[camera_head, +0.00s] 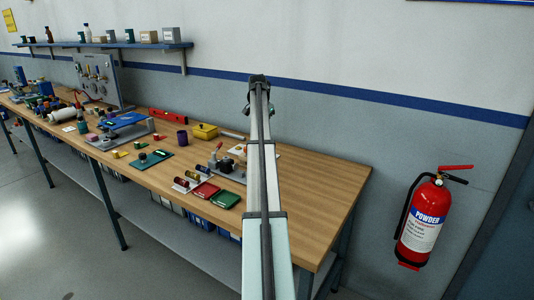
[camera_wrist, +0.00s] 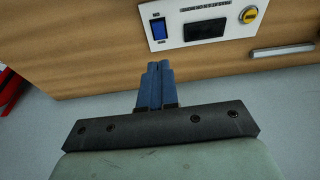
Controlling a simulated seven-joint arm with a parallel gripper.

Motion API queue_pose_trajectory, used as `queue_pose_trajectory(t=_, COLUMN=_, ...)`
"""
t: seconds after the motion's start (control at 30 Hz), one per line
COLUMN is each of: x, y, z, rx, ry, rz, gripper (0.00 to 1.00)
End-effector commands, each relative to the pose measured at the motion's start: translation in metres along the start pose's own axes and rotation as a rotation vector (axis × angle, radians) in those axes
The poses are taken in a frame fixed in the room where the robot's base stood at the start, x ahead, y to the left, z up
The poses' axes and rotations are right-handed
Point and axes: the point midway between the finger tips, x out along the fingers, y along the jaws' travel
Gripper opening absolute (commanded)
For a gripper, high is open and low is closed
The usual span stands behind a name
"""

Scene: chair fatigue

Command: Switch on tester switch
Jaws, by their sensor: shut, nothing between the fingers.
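The tester's white panel (camera_wrist: 178,32) shows at the top of the wrist view, against a wooden surface. The tester switch (camera_wrist: 158,29) is a blue rocker at the panel's left end. My gripper (camera_wrist: 158,66) is shut and empty, its two blue fingers side by side. Its tips appear just below the switch in the picture, with no visible contact. I cannot tell the gap in depth or the rocker's state. In the head view my arm covers the middle of the bench, and I cannot make out the switch there.
The panel also carries a dark window (camera_wrist: 205,29) and a yellow knob (camera_wrist: 249,14). A grey bar (camera_wrist: 281,51) lies to its right. The wooden bench (camera_head: 315,187) is crowded on the left and clear at its right end. A fire extinguisher (camera_head: 425,222) hangs on the wall.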

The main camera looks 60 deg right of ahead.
Motion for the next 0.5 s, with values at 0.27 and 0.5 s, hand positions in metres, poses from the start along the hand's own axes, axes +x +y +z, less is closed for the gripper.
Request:
queue_pose_trajectory(t=0.27, x=-0.0005, y=0.0018, z=-0.0004, rx=0.007, ry=-0.002, rz=0.004, gripper=0.00)
queue_pose_trajectory(t=0.5, x=0.0072, y=0.0015, z=-0.0003, rx=0.005, ry=-0.002, rz=0.003, gripper=0.00)
